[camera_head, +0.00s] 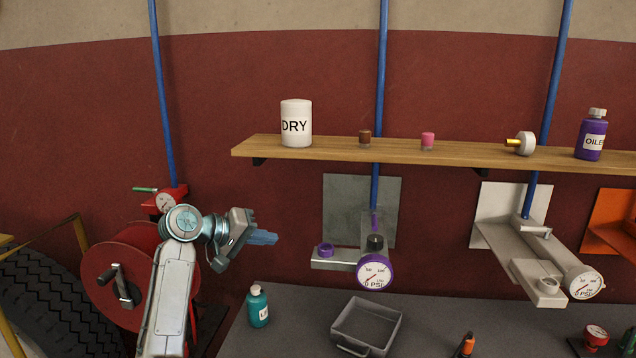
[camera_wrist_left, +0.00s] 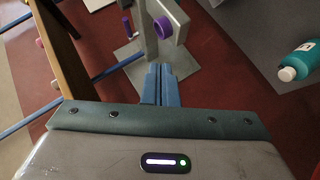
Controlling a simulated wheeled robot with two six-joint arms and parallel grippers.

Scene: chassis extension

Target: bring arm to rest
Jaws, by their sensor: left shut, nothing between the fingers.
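My left arm (camera_head: 170,290) rises from the bottom left in the head view and bends right at its wrist. My left gripper (camera_head: 264,238) points right, with its blue fingers closed together and nothing between them. It is in the air, below the shelf and left of the grey bracket with the purple gauge (camera_head: 375,272). In the left wrist view the closed fingers (camera_wrist_left: 160,85) point toward that bracket (camera_wrist_left: 158,45). My right gripper is in neither view.
A wooden shelf (camera_head: 430,151) holds a white DRY canister (camera_head: 296,122) and a purple oil bottle (camera_head: 591,135). A teal bottle (camera_head: 258,306) and a grey tray (camera_head: 366,325) are on the counter (camera_head: 440,315). A red reel (camera_head: 115,280) stands beside my arm.

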